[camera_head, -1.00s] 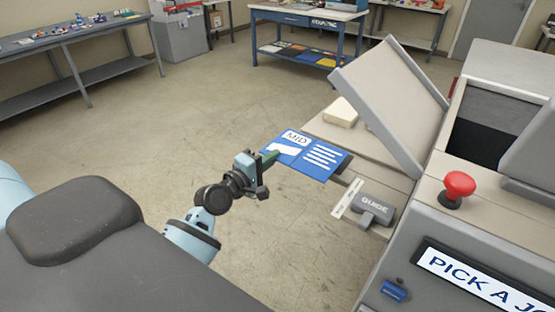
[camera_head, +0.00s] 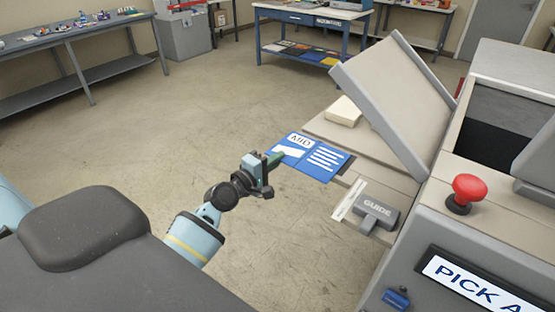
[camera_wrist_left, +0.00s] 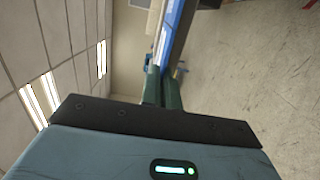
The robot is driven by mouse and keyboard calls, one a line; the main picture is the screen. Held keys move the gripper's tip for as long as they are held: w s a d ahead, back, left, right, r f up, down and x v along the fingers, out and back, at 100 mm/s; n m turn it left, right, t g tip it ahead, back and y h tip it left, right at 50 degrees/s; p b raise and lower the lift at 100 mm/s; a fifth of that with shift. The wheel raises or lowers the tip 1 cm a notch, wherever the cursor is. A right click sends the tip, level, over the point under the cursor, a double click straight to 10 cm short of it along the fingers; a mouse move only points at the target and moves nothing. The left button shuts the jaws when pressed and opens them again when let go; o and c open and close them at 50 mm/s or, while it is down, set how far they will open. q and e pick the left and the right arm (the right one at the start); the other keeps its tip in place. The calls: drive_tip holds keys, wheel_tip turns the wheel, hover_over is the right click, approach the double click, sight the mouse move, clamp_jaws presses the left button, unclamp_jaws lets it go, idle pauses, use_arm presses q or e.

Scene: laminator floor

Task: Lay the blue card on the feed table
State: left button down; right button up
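The blue card (camera_head: 306,159), with "MID" and white lines printed on it, is held out flat or nearly so in the head view. My left gripper (camera_head: 274,161) is shut on its left edge. In the left wrist view the green fingers (camera_wrist_left: 161,92) close on the card (camera_wrist_left: 176,38), seen nearly edge-on. The beige feed table (camera_head: 376,160) lies to the right. The card's right part overlaps the table's left edge in the picture; I cannot tell whether they touch. My right gripper is not in view.
A grey guide (camera_head: 377,209) sits at the table's near end, and a cream block (camera_head: 343,110) at its far end. A raised grey cover (camera_head: 395,95) leans over the table. A red button (camera_head: 467,189) stands at right. The floor at left is clear.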

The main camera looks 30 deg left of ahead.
use_arm(q)
drive_tip(key=shift+f, duration=0.2)
drive_tip(key=c, duration=1.7)
unclamp_jaws()
drive_tip(key=shift+r, duration=0.1)
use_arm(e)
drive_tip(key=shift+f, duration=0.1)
